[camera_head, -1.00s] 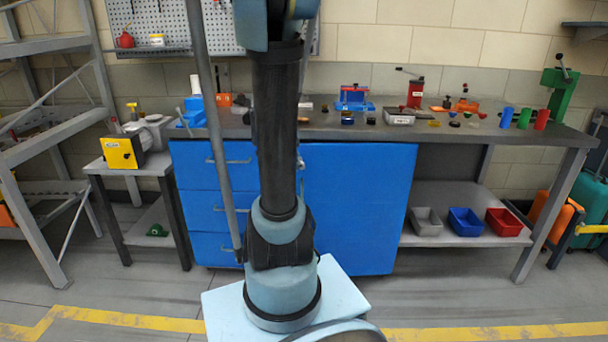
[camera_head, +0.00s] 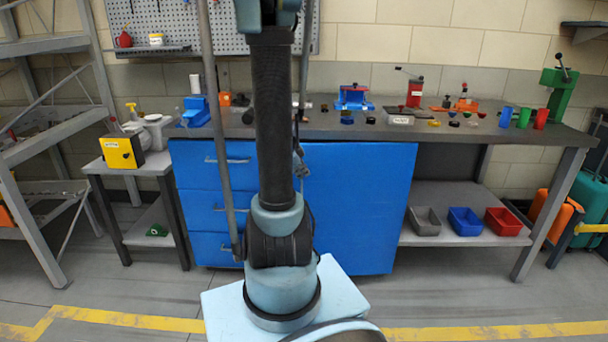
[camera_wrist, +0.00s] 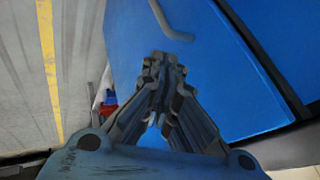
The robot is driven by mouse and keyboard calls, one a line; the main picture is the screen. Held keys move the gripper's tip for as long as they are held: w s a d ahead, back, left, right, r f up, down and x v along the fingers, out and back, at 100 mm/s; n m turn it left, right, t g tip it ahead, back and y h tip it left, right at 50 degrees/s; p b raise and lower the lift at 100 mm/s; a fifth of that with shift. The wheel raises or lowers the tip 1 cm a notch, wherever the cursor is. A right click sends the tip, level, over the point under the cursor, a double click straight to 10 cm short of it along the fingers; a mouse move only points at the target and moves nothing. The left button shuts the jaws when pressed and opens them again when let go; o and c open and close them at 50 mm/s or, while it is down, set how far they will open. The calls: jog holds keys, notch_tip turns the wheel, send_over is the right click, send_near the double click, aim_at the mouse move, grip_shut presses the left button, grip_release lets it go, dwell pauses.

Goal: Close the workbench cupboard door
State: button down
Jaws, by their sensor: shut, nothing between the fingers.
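The blue cupboard door (camera_head: 360,210) is on the right half of the workbench's blue cabinet. In the head view it looks about flush with the front, but my arm hides its left edge, so I cannot tell whether it is fully shut. In the wrist view the blue panel (camera_wrist: 235,90) fills the middle, with a bent grey handle (camera_wrist: 172,24) just beyond my fingers. My gripper (camera_wrist: 165,65) is shut and empty in front of the panel; contact is unclear. In the head view my gripper (camera_head: 300,165) shows partly, just right of my arm.
Blue drawers (camera_head: 210,212) with grey handles are to the left. The bench top (camera_head: 330,128) carries several tools and small parts. Grey, blue and red bins stand on the lower shelf (camera_head: 440,195) at right. A side table (camera_head: 128,168) stands left. The floor in front is clear.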

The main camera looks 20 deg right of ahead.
aim_at(309, 178)
jog(key=shift+w+d+f, duration=0.5)
jog(key=shift+w+d, duration=0.1)
jog(key=shift+w, duration=0.2)
jog(key=shift+w+d+f, duration=0.55)
jog(key=shift+w, duration=0.25)
jog(key=shift+w+d+f, duration=0.5)
jog(key=shift+w+d, duration=0.1)
jog(key=shift+w, duration=0.2)
jog(key=w, duration=0.1)
jog(key=w+d, duration=0.1)
jog(key=w, duration=0.1)
jog(key=w+d, duration=0.1)
jog(key=w, duration=0.1)
jog(key=shift+w+r, duration=0.15)
